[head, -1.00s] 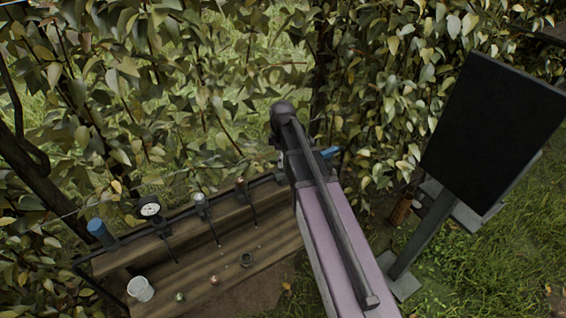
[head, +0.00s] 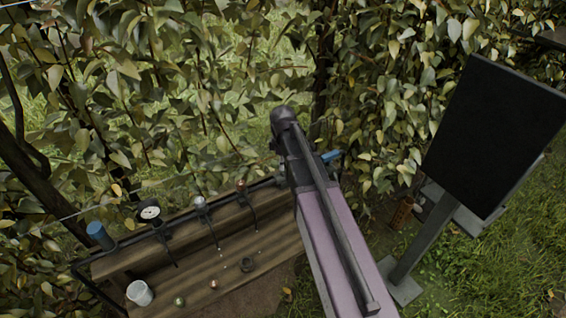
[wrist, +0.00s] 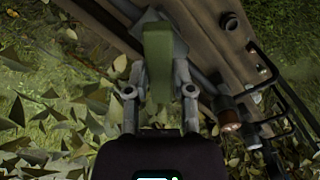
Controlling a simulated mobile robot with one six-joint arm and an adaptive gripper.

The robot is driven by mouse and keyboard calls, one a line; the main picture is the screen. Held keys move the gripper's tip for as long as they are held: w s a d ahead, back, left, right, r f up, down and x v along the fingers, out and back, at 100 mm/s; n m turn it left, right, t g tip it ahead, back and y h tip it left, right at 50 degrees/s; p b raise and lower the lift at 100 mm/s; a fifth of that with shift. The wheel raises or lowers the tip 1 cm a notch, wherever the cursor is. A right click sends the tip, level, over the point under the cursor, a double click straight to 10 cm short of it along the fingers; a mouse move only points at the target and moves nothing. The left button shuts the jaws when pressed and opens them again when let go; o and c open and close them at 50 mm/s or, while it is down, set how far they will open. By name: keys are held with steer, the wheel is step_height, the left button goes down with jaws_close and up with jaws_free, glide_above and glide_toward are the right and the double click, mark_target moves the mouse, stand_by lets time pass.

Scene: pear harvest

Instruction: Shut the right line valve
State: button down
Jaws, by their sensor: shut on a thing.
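In the wrist view a flat green handle (wrist: 157,48) stands between the two fingers of my gripper (wrist: 160,72). It looks like the right line valve's lever, though the valve body under it is mostly hidden. My gripper is shut on the handle, with a finger on each side. In the head view my arm covers the gripper and the handle at the right end of the wooden bench (head: 215,238).
A pressure gauge (head: 149,211) and several small fittings line the pipe along the bench. A blue cylinder (head: 100,235) is at its left end, another blue part (head: 331,156) beside my arm. A white cup (head: 140,293) is in front. A dark panel (head: 490,135) stands right.

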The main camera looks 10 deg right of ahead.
steer(key=shift+m, duration=0.4)
steer(key=m, duration=0.9)
stand_by(0.4)
steer(key=shift+c, duration=2.4)
jaws_free()
